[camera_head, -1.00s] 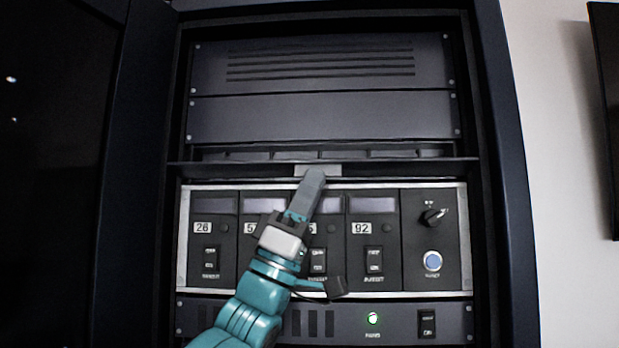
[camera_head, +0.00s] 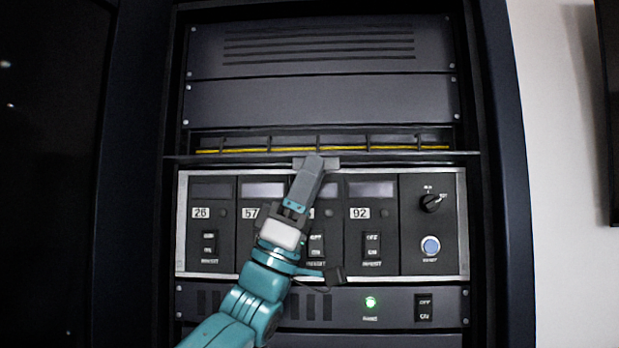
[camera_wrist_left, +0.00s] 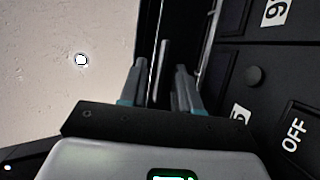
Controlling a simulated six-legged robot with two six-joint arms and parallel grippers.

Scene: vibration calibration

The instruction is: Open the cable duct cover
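The cable duct cover (camera_head: 235,158) is a dark strip across the rack, with a grey tab (camera_head: 329,165) at its middle. Above the strip, the duct shows several dark dividers and a yellow line (camera_head: 400,148) inside. My left gripper (camera_head: 314,165) reaches up to the tab and overlaps it. In the left wrist view, its two fingers (camera_wrist_left: 160,88) stand apart, with a thin grey edge (camera_wrist_left: 163,62) between them and gaps visible beside it. Whether a finger touches the tab is hard to tell. My right gripper is not in view.
Below the cover is a panel of numbered switch modules (camera_head: 367,235) with a knob (camera_head: 430,203) and a blue button (camera_head: 430,246). A lower panel has a lit green light (camera_head: 370,302). Blank and vented panels (camera_head: 320,105) sit above. The rack frame (camera_head: 500,150) bounds the right side.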

